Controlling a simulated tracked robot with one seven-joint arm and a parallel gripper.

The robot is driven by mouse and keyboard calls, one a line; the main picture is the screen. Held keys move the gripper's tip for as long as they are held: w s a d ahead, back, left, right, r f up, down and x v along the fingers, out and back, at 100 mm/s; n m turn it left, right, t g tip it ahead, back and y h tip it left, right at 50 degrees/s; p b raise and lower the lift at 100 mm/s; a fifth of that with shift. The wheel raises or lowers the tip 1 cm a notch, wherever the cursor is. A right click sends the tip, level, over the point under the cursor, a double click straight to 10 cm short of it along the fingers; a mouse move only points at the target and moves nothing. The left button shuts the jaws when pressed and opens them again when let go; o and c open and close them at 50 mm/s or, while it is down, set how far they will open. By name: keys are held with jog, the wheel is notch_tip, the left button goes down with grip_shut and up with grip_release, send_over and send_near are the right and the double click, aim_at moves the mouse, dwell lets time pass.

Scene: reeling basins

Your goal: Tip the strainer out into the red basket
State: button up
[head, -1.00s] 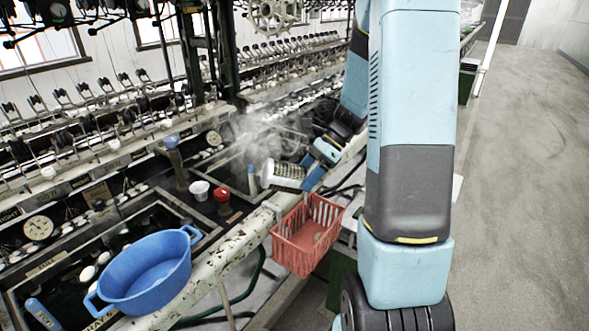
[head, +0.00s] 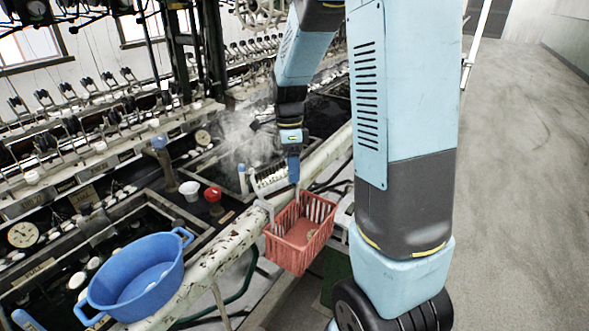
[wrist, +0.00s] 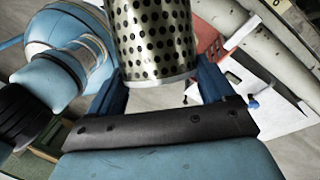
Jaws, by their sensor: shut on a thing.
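The strainer (head: 271,178) is a pale perforated cylinder in the head view, and its holed metal wall fills the top middle of the wrist view (wrist: 155,38). My gripper (head: 291,167) is shut on it; the grip point itself is partly hidden. The strainer lies tilted to the left of my fingers, above the far left edge of the red basket (head: 290,255). The basket hangs by hooks on the pale rail, and part of it shows in the wrist view (wrist: 208,38). A small pale spot shows inside the basket; I cannot tell what it is.
A blue tub (head: 135,285) rests at the lower left on the worn rail (head: 215,262). A white cup (head: 190,189) and a red-topped post (head: 213,197) stand by the steaming basins. The floor on the right is clear.

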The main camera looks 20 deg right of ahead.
jog(key=r+h, duration=0.1)
jog(key=h, duration=0.2)
jog(key=a+r+h, duration=0.1)
jog(key=h, duration=0.1)
jog(key=shift+w+a+r+m+g+h, duration=0.1)
jog(key=shift+r+m+g+h, duration=0.2)
jog(key=shift+g, duration=0.1)
jog(key=shift+s+d+r+m+g+h, duration=0.15)
jog(key=shift+d+r+g+h, duration=0.35)
jog(key=shift+h, duration=0.75)
jog(key=shift+d+r+m+g+h, duration=0.1)
jog(key=shift+d+r+m+h, duration=0.15)
jog(key=shift+r+h, duration=0.8)
jog(key=shift+s+d+r+m+g+h, duration=0.1)
jog(key=shift+d+r+g+h, duration=0.3)
jog(key=shift+h, duration=1)
